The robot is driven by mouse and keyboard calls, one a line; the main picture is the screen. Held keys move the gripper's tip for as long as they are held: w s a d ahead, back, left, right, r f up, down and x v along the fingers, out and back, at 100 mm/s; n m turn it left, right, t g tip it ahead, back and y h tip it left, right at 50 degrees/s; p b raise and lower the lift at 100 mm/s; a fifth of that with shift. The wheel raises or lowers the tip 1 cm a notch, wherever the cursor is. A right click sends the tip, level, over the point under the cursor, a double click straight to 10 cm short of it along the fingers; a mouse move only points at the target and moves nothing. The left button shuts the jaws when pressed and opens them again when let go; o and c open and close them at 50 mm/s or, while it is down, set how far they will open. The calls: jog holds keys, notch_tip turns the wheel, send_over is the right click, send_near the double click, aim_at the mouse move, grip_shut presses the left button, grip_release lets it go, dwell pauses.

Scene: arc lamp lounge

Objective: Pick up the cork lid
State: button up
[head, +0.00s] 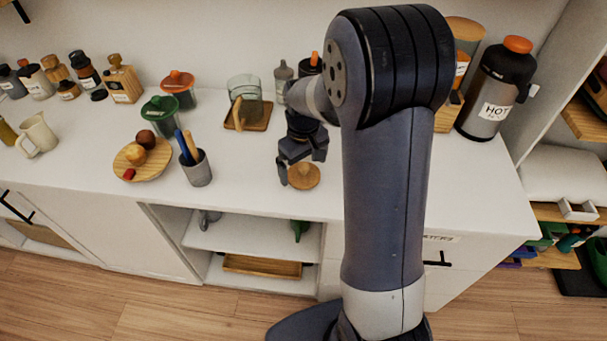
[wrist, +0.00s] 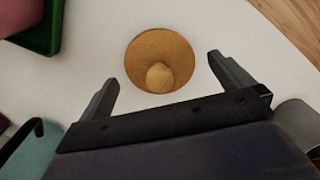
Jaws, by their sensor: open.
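The cork lid (head: 304,177) is a round tan disc with a small knob, lying on the white counter (head: 262,195) near its front edge. In the wrist view the cork lid (wrist: 160,50) shows whole, with its knob toward my gripper. My gripper (head: 302,168) is close above the lid, and its arm comes down from the upper right. In the wrist view my gripper (wrist: 166,72) is open, with one finger on each side of the lid and nothing between them touching it. The fingertips reach about level with the lid's middle.
A grey cup (head: 197,170) with utensils and a wooden plate (head: 150,165) with fruit stand to the left. A glass container on a wooden tray (head: 262,122) is behind. A dark flask (head: 495,90) labelled HOT stands right. The counter's front edge is near the lid.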

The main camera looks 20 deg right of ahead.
notch_tip(320, 180, down, 2)
jog(key=shift+f, duration=0.15)
jog(key=c, duration=1)
jog(key=shift+o, duration=0.2)
